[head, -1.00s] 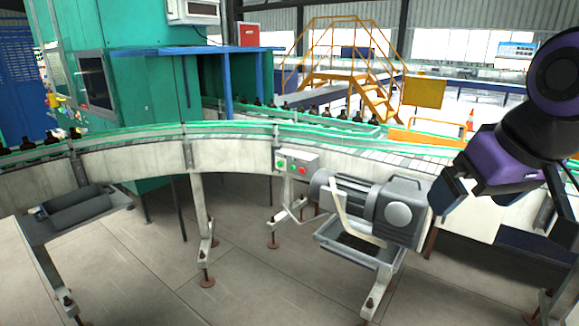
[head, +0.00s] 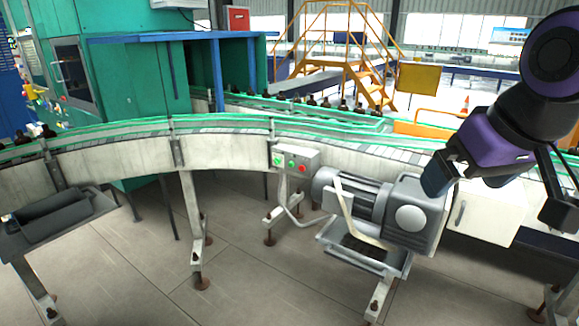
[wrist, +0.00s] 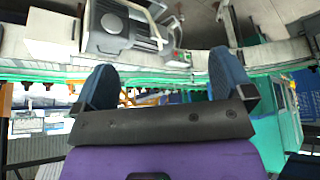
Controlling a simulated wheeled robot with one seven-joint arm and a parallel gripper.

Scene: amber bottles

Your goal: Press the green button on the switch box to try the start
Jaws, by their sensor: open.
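A grey motor (head: 395,212) juts out between the switch box and my gripper. A white cabinet (head: 485,210) is behind the gripper. Amber bottles stand on the conveyor (head: 120,160). A dark tray (head: 50,218) is at the left. The floor (head: 265,285) in front is open.

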